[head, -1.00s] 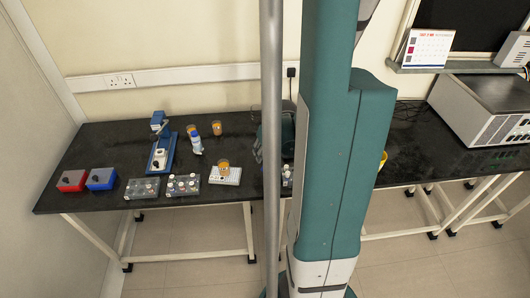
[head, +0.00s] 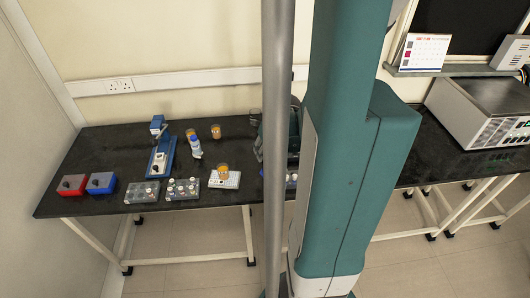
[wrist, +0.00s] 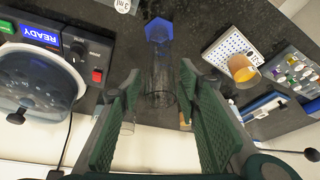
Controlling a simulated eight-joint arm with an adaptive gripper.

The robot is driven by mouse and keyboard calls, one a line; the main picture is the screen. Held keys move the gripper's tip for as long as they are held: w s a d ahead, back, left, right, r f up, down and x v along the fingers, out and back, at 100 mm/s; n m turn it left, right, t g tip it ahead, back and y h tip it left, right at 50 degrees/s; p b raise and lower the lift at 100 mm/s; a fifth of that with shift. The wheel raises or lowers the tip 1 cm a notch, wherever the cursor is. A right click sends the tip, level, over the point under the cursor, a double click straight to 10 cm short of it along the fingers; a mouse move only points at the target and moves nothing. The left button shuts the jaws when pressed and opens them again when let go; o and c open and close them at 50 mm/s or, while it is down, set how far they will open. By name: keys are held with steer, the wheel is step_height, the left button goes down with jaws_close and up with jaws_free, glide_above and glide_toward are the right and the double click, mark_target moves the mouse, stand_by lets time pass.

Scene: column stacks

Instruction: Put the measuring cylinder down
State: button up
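The measuring cylinder (wrist: 160,70) is clear with a blue six-sided base (wrist: 158,30). In the wrist view it is upper middle, its base against the dark bench and its open rim toward me. My gripper (wrist: 160,80) has its two green-padded fingers apart, one on each side of the cylinder's rim end. A narrow gap shows between the cylinder and each finger, so I see no grip on it. In the head view my gripper is hidden behind my own column and arm, and I cannot make out the cylinder clearly there.
A machine with a READY display (wrist: 40,35) and a round lid is close on the left. A blue stand (head: 162,155) is farther left on the bench.

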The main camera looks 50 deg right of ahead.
steer(key=p+v, duration=0.1)
steer(key=v, duration=0.5)
steer(key=shift+r, duration=0.45)
steer(key=shift+s+a, duration=0.1)
steer(key=shift+s, duration=0.05)
steer(key=shift+a, duration=0.1)
stand_by(0.5)
steer(key=a+r+n+t, duration=0.1)
steer(key=a+r, duration=0.4)
steer(key=a, duration=0.7)
steer(key=a+r+n+t+y, duration=0.1)
steer(key=a+r, duration=0.4)
steer(key=a, duration=0.8)
steer(key=a+r+n, duration=0.2)
steer(key=a+r, duration=0.3)
steer(key=a, duration=0.8)
steer(key=shift+w+r+n+t, duration=0.3)
steer(key=shift+w+t, duration=0.1)
